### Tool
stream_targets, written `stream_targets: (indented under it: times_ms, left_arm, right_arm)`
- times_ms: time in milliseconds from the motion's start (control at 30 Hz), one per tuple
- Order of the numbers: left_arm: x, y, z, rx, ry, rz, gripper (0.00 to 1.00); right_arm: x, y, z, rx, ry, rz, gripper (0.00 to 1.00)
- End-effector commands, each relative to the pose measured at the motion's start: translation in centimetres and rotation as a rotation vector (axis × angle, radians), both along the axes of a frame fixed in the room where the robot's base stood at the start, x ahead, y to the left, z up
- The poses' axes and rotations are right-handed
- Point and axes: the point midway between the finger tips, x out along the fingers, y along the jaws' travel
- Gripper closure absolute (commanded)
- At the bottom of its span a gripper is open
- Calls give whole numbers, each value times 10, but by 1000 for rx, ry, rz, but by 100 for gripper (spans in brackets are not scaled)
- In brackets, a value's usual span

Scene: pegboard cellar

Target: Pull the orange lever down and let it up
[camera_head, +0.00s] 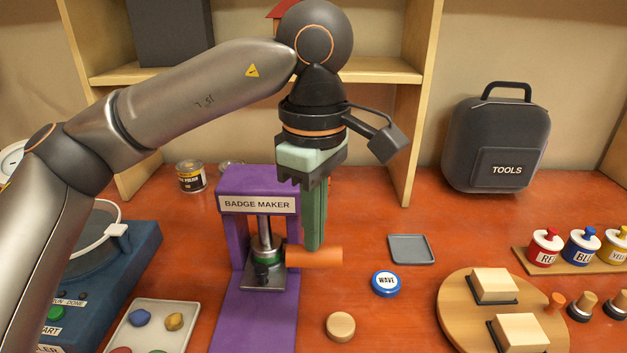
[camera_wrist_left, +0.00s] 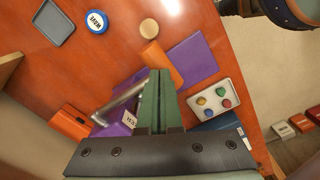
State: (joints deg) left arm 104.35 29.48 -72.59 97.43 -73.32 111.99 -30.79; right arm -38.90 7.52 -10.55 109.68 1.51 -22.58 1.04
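The orange lever (camera_head: 318,257) is the cylindrical handle on the right side of the purple badge maker (camera_head: 257,178). It sits low, about level with the press plate. In the wrist view the orange handle (camera_wrist_left: 152,53) shows beyond the fingertips, with a silver bar behind. My left gripper (camera_head: 313,246) points down with its green fingers together. The fingertips meet the handle's top in the head view; I cannot tell whether they press on it. The silver ram (camera_head: 264,232) stands above a green-ringed die. My right gripper is in neither view.
A blue WAVE badge (camera_head: 386,283), a wooden disc (camera_head: 341,326) and a grey tray (camera_head: 411,249) lie right of the press. A round board (camera_head: 455,317) with blocks is farther right. A tray of coloured pieces (camera_head: 187,312) is left. A TOOLS case (camera_head: 498,138) stands behind.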

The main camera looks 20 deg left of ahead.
Motion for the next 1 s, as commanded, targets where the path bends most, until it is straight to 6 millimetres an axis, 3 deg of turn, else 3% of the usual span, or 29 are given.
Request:
stream_targets:
  times_ms: [533,1000]
  left_arm:
    - [3,1,-28,0,1,0,100]
    - [4,1,-31,0,1,1,100]
  right_arm:
    - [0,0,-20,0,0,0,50]
    - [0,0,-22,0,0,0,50]
